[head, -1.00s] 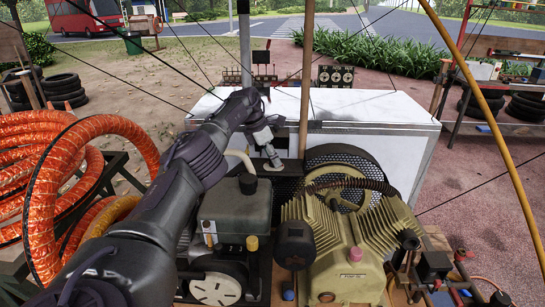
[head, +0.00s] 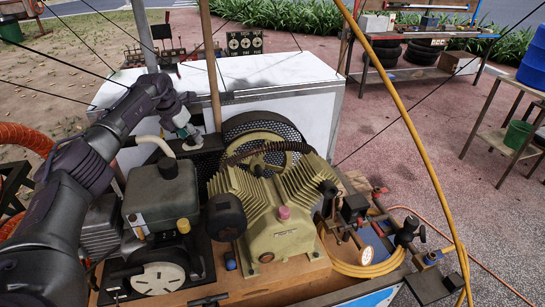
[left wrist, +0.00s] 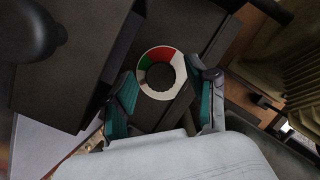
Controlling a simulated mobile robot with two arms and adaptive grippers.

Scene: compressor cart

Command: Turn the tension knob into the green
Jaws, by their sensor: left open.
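The tension dial (left wrist: 147,62) shows in the left wrist view as a flat ring with red, green and white parts around a dark middle. The dark middle is where the tension knob (left wrist: 160,77) appears to be; its shape and any pointer are too dark to read. My left gripper (left wrist: 165,88) is open, its two green-padded fingers on either side of the ring, with nothing between them. I cannot tell whether they touch the knob. In the head view the left gripper (head: 186,132) points down behind the engine, largely covering the dial. My right gripper is not in view.
The engine (head: 160,195) and the ribbed compressor (head: 275,205) stand close in front of the gripper. A black belt guard (head: 262,124) is to its right, with a wooden post (head: 212,70) nearby. A white cabinet (head: 290,75) stands behind. A yellow hose (head: 410,130) crosses the right side.

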